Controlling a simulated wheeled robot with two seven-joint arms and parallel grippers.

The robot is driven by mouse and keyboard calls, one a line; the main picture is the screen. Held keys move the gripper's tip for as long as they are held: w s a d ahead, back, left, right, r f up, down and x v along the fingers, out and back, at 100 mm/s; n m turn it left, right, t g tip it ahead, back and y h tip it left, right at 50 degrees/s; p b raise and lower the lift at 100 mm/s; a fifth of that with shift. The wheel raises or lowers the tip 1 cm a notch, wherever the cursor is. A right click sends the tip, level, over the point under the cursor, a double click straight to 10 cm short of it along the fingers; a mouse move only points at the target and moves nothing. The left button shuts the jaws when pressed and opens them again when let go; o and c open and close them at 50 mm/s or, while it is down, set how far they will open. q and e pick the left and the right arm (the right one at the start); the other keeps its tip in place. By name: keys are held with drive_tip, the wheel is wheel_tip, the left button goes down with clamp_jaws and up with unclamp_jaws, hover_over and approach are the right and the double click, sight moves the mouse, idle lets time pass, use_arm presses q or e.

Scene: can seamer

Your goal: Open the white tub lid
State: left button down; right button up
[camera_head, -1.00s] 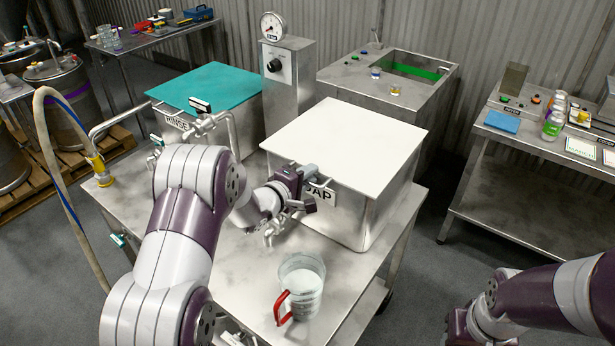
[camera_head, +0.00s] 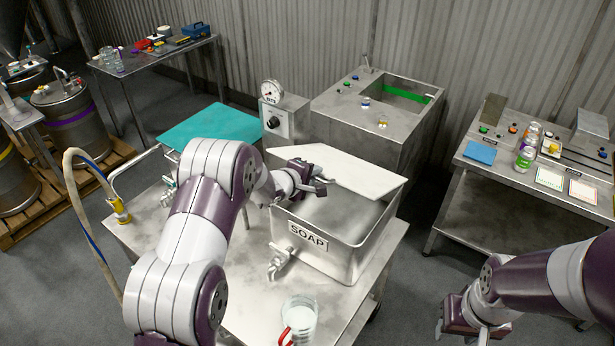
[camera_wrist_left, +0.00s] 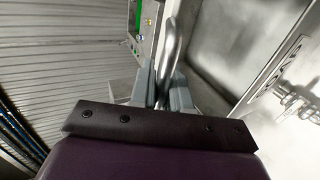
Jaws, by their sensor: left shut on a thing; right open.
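The white lid (camera_head: 345,169) of the SOAP tub (camera_head: 330,254) is tilted, its front edge raised and its back edge low over the tub. The tub's front opening shows beneath it. The lid's far edge contact is hard to tell. My right gripper (camera_head: 470,340) is low at the right, away from the tub, partly cut off by the frame; it is open.
A measuring jug with a red handle (camera_head: 299,318) stands on the cart in front of the tub. A teal-lidded tub (camera_head: 210,127) stands to the left, partly behind my left arm. A gauge post (camera_head: 285,118) and a steel basin unit (camera_head: 345,122) stand behind.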

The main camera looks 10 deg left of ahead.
use_arm(q)
drive_tip(key=r, duration=0.1)
drive_tip(key=w+r+p, duration=0.2)
drive_tip(key=shift+d+r, duration=0.4)
use_arm(e)
wheel_tip(320, 180, up, 4)
drive_tip(key=shift+f, duration=0.25)
use_arm(q)
drive_tip(key=c, duration=1.2)
unclamp_jaws()
drive_tip(key=shift+o, duration=0.2)
drive_tip(key=shift+w+f, duration=0.1)
use_arm(e)
drive_tip(key=shift+f, duration=0.1)
